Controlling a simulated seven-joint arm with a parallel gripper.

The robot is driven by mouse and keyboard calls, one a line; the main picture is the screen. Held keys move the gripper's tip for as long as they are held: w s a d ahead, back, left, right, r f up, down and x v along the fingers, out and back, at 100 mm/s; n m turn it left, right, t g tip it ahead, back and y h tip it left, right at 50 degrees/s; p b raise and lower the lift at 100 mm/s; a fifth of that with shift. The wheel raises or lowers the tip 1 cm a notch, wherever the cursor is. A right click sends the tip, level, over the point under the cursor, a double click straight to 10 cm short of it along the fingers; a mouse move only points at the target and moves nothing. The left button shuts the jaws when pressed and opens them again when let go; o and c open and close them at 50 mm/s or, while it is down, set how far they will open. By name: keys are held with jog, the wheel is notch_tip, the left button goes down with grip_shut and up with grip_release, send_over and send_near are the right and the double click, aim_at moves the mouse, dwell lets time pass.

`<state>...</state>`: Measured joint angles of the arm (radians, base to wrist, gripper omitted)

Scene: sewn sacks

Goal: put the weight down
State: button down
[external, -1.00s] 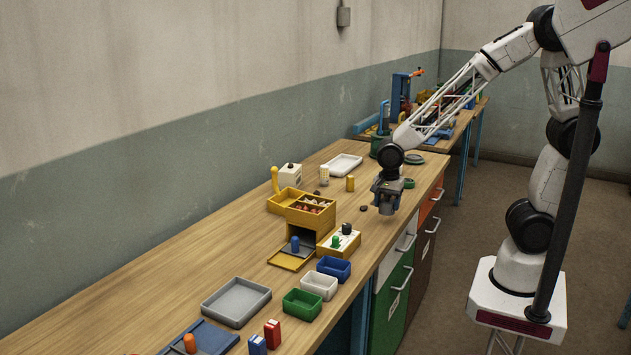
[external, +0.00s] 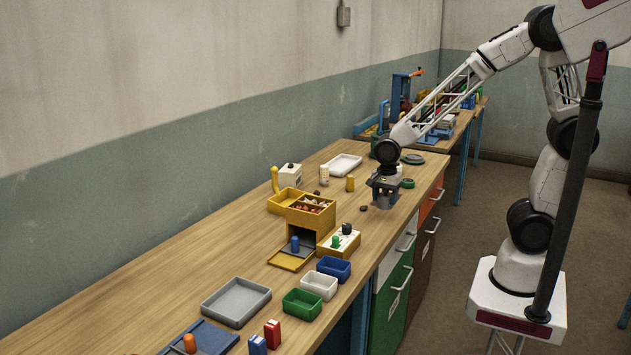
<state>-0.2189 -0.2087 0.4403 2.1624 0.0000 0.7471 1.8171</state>
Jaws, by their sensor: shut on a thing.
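My gripper (external: 383,203) is low over the right part of the wooden bench, near its front edge. It points down and is shut on the weight, which is mostly hidden between the fingers. Its shape and colour are too small to make out. The fingertips are at or just above the bench top; I cannot tell whether the weight touches the wood.
A small dark piece (external: 363,208) lies left of the gripper. A yellow cylinder (external: 350,183) stands behind it and a green round piece (external: 408,183) lies to its right. The left-back bench is clear.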

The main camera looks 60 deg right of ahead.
jog(key=w+d+m, duration=0.1)
jog(key=d, duration=0.3)
jog(key=w+d, duration=0.2)
jog(key=d, duration=0.1)
jog(key=w+d+m, duration=0.1)
jog(key=d, duration=0.3)
jog(key=shift+w+d+r+m, duration=0.1)
jog(key=shift+w+d+m, duration=0.05)
jog(key=shift+d+m, duration=0.15)
jog(key=d+m, duration=0.1)
jog(key=d, duration=0.3)
jog(key=w+d, duration=0.1)
jog(key=d, duration=0.3)
jog(key=d+m, duration=0.1)
jog(key=d, duration=0.3)
jog(key=shift+w+d+m, duration=0.25)
jog(key=shift+d+m, duration=0.05)
jog(key=shift+d, duration=0.8)
jog(key=shift+w+d+f, duration=0.25)
jog(key=shift+w+d, duration=0.4)
jog(key=shift+w, duration=1.95)
jog(key=shift+w+d+f, duration=0.2)
jog(key=shift+w+d, duration=0.45)
jog(key=shift+w, duration=1.9)
jog(key=shift+w+d+f, duration=0.25)
jog(key=shift+w+d, duration=0.4)
jog(key=shift+w, duration=1.95)
jog(key=shift+f, duration=0.15)
jog(key=shift+f, duration=1.6)
jog(key=shift+f, duration=0.15)
